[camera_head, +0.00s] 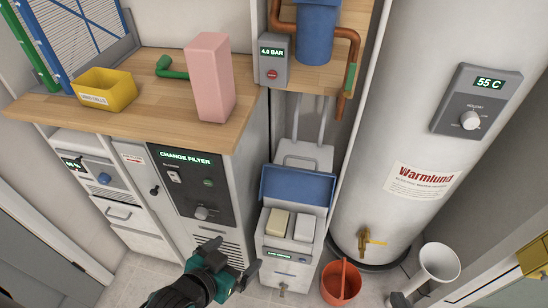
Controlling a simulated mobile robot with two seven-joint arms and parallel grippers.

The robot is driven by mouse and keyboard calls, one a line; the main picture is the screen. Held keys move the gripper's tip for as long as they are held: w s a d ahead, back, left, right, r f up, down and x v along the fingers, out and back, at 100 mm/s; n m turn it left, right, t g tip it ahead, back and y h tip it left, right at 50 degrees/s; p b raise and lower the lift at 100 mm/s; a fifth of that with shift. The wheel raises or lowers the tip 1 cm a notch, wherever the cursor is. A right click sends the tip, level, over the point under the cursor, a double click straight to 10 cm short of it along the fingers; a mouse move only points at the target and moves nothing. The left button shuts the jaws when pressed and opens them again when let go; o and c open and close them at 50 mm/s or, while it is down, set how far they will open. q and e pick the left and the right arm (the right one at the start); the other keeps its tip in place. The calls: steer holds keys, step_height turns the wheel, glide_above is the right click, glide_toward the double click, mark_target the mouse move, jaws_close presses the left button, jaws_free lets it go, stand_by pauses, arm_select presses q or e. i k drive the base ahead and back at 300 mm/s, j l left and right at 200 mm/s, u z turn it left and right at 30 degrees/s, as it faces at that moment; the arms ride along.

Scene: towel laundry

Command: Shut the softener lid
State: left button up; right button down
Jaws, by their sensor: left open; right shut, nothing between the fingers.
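The softener (287,243) is a white cabinet low in the middle, with a small green display on its front. Its blue lid (297,187) stands open, tilted up at the back. In the open top are a beige block-like part (276,223) and a pale grey one (305,228). My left gripper (233,258) comes in from the bottom left and is open and empty. It is in front and to the left of the softener, lower than the lid. I cannot tell whether a fingertip touches the cabinet.
A wooden counter (140,75) at left holds a yellow bin (105,92) and a pink box (210,80). A filter cabinet (200,185) stands left of the softener. A white water heater (400,130), an orange bucket (340,284) and a white funnel (438,262) are at right.

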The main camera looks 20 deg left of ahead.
mark_target(314, 187)
steer(key=i+j+u, duration=0.15)
steer(key=j, duration=0.15)
steer(key=u, duration=0.45)
steer(key=i+l+u, duration=0.1)
steer(key=u, duration=0.35)
steer(key=l+u, duration=0.1)
steer(key=u, duration=0.35)
steer(key=i, duration=0.05)
